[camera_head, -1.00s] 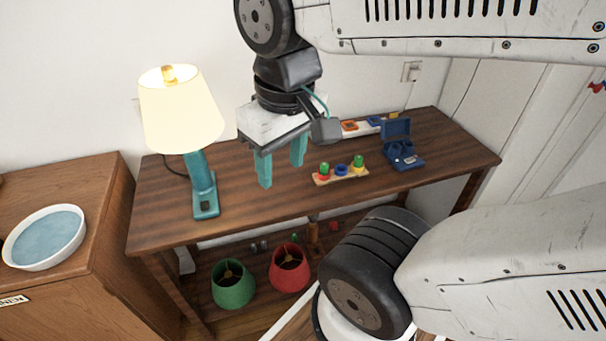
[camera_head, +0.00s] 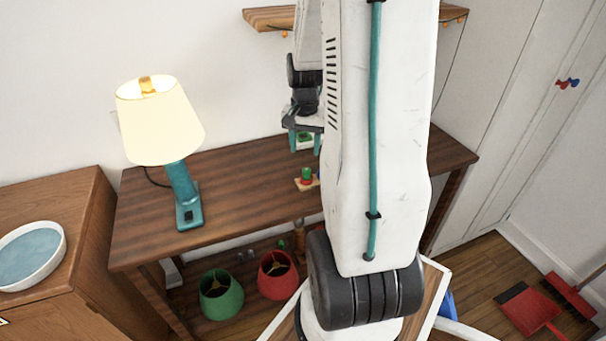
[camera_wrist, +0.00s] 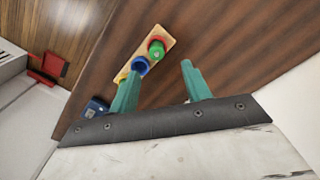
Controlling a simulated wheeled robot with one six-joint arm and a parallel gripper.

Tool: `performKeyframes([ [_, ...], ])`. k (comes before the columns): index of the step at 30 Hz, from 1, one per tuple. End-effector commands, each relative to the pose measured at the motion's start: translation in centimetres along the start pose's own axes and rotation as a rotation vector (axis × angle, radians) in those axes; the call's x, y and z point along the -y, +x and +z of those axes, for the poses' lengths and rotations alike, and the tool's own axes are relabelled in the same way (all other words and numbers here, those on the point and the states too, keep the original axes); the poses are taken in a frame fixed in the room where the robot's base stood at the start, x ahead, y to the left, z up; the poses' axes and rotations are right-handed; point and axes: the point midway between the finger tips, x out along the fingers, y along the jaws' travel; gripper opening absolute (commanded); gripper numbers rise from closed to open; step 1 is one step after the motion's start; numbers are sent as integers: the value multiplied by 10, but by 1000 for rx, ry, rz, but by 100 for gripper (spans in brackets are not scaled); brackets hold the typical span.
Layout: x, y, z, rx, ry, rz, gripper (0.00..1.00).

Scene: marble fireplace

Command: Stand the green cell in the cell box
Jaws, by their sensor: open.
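A green cell (camera_wrist: 154,51) sits in a red ring at one end of a small wooden holder (camera_wrist: 168,39) in the wrist view. In the head view the cell (camera_head: 306,173) and the holder's left end (camera_head: 303,187) show, and my arm hides the rest. A dark blue box (camera_wrist: 95,106), seemingly the cell box, shows in part behind my gripper's edge in the wrist view. It is hidden behind my arm in the head view. My gripper (camera_wrist: 160,68) is open and empty above the table. In the head view my gripper (camera_head: 305,145) is at the back of the table.
The holder also has a blue ring (camera_wrist: 140,66) and a yellow one, partly hidden. A lit lamp (camera_head: 188,205) stands on the left of the wooden table (camera_head: 235,185). Green (camera_head: 221,295) and red (camera_head: 278,275) shades lie below. The table's middle left is clear.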

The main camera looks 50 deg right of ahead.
Motion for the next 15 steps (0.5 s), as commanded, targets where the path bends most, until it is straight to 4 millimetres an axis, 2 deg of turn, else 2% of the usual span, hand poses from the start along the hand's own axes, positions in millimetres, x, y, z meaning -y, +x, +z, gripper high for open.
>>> performKeyframes([
  [11, -4, 44, -1, 4, 11, 2, 48],
  [15, -6, 66, 0, 5, 10, 2, 48],
])
